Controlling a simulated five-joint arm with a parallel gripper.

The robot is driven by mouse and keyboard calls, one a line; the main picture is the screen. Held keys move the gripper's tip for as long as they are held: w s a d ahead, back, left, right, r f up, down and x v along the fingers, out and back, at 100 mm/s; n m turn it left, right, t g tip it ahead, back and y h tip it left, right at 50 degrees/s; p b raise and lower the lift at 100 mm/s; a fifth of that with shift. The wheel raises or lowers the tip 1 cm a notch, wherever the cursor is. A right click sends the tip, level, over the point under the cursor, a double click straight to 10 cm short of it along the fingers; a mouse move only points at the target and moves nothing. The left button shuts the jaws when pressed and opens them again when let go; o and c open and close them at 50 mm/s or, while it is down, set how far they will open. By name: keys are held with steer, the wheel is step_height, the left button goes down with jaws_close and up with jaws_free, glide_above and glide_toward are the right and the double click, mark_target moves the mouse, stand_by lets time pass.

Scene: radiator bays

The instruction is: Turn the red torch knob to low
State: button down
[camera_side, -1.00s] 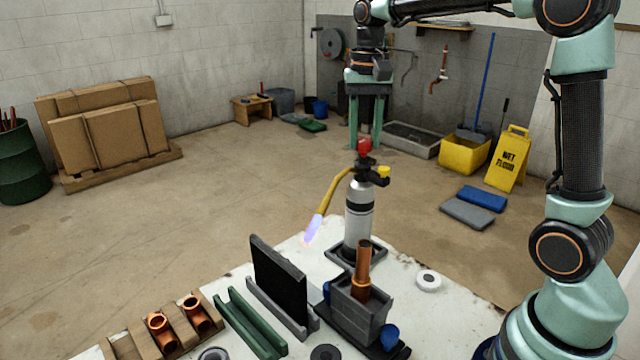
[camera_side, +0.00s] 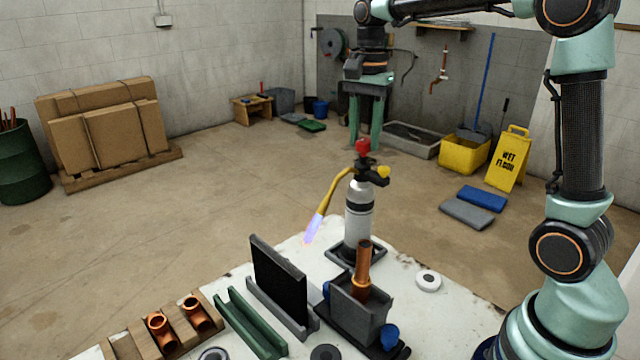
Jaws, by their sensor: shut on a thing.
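The torch stands upright on the white bench, a silver bottle (camera_side: 358,214) in a dark square base. Its red knob (camera_side: 362,146) is on top, with a yellow knob (camera_side: 383,171) at the right of the dark valve head. A yellow tube (camera_side: 333,190) curves down left to a nozzle with a blue-violet flame (camera_side: 314,230). My teal gripper (camera_side: 363,141) points down over the torch, with one finger on each side of the red knob. It is shut on the red knob. The knob's exact setting cannot be read.
A copper pipe (camera_side: 362,266) stands upright in a grey holder right in front of the torch. A black upright panel (camera_side: 277,279), a green channel (camera_side: 250,322) and a wooden rack (camera_side: 178,325) with copper fittings are nearer left. A white roll (camera_side: 428,281) lies at right.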

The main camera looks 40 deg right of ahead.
mark_target(365, 141)
steer(key=shift+r, duration=0.1)
steer(key=shift+c, duration=2.4)
jaws_free()
step_height(365, 141, up, 12)
steer(key=s+a+f+n+t, duration=0.2)
steer(key=s+a+f+n, duration=0.1)
steer(key=s+f+n, duration=0.3)
steer(key=s+a+f+n+t, duration=0.3)
steer(key=s+f+n, duration=0.3)
steer(key=f+n, duration=0.2)
steer(key=shift+s+a+f+n+t, duration=0.25)
steer(key=shift+a+f+n+t, duration=0.1)
steer(key=shift+a+n, duration=0.15)
